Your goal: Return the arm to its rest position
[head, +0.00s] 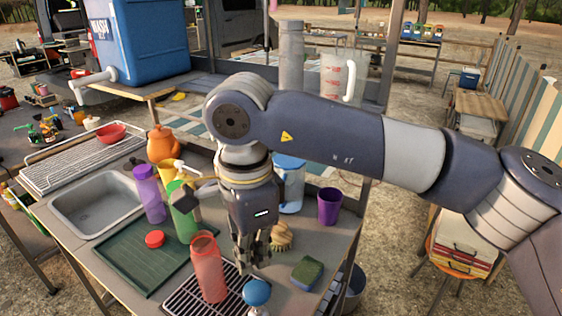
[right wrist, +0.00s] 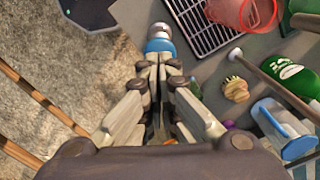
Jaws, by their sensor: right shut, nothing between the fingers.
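My right arm reaches in from the right across the head view. My right gripper (head: 250,258) points down over the right part of the counter, near the black drying rack (head: 181,302). In the right wrist view its fingers (right wrist: 158,75) are together with nothing between them. A bottle with a blue cap (head: 257,292) stands just in front of the gripper in the head view; it also shows beyond the fingertips in the right wrist view (right wrist: 160,42). I cannot tell whether the fingers touch it. My left gripper is in neither view.
A sink (head: 95,205) and blue water tank (head: 140,40) lie left.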

